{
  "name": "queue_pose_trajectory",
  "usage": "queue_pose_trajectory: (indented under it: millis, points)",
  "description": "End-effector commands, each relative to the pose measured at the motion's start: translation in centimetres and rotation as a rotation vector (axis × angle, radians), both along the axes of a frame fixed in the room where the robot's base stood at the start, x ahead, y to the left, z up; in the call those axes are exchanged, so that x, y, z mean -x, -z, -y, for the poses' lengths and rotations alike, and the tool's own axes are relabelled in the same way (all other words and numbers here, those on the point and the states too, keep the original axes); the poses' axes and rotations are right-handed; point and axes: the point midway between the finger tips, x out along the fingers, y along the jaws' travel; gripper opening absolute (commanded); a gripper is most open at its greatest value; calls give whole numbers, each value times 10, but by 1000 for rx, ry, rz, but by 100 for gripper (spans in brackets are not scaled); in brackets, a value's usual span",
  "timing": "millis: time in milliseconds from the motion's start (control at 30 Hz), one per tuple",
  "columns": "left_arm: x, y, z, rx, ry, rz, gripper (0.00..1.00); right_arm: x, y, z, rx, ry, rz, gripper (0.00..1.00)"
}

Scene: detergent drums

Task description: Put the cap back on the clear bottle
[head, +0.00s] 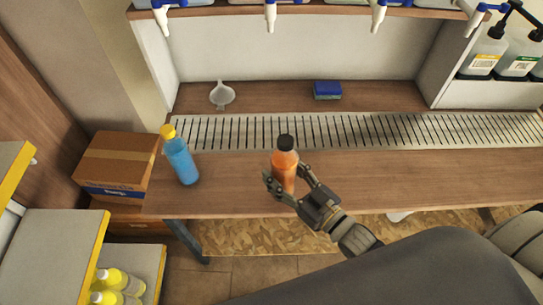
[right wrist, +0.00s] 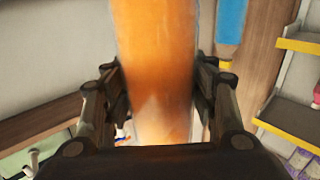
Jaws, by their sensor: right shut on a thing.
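A bottle with orange contents (head: 285,168) is upright at the front of the wooden counter, with a black cap (head: 286,142) at its top. I cannot tell how tightly the cap sits. My right gripper (head: 284,190) is shut on the orange bottle's lower body. In the right wrist view the orange bottle (right wrist: 155,65) fills the middle between the fingers; its top is out of frame. I cannot tell whether its base touches the counter. A blue bottle (head: 182,162) with a yellow cap (head: 167,132) stands to the left. No loose cap shows. My left gripper is out of view.
A slotted metal drain strip (head: 230,132) runs along the counter (head: 400,172). Behind it are a funnel (head: 222,95) and a blue-and-green sponge (head: 327,91). Dispenser taps hang above. A cardboard box (head: 115,160) stands at the left. The counter right of my gripper is clear.

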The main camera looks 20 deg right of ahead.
Motion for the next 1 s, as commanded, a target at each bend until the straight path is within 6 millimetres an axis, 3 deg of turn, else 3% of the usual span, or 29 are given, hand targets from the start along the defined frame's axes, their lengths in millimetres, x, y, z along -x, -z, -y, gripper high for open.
queue_pose_trajectory:
  millis: [200,400,867,1000]
  points:
    - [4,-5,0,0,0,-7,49,-45,0,-1,-1,0,8,0]
    - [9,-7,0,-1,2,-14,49,-74,3,-3,-2,0,8,0]
    - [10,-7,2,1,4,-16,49,-82,6,-3,-2,0,5,0]
    - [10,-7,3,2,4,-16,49,-82,19,-3,-2,1,2,0]
